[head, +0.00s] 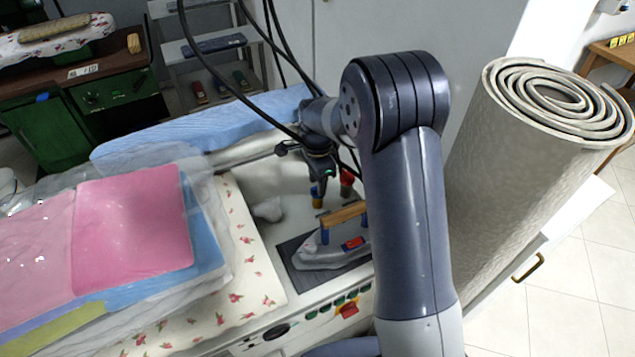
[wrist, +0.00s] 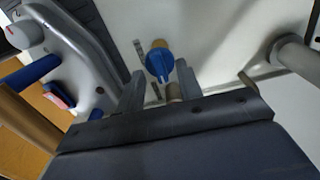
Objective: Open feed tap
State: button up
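A tap with a blue knob (wrist: 159,66) shows in the wrist view, with a tan part at its far end and a brownish stem below it. In the head view the blue and tan tap (head: 317,192) is just under my gripper (head: 319,168). In the wrist view my gripper (wrist: 160,84) is open. Its two fingers stand either side of the tap, with the blue knob at the fingertips; I see no clear contact. A red knob (head: 346,177) stands just right of it in the head view, partly behind my arm.
An iron (head: 330,252) with a wooden handle rests on a dark pad close to the tap; it also shows at the left of the wrist view (wrist: 75,60). Folded pink cloth (head: 135,220) lies left. A rolled grey carpet (head: 525,150) stands right.

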notch_tip(320, 180, up, 10)
jog(key=b, duration=0.1)
jog(key=shift+f, duration=0.2)
notch_tip(320, 180, down, 11)
jog(key=shift+r+p, duration=0.15)
jog(key=shift+p, duration=0.55)
jog(key=shift+r, duration=0.1)
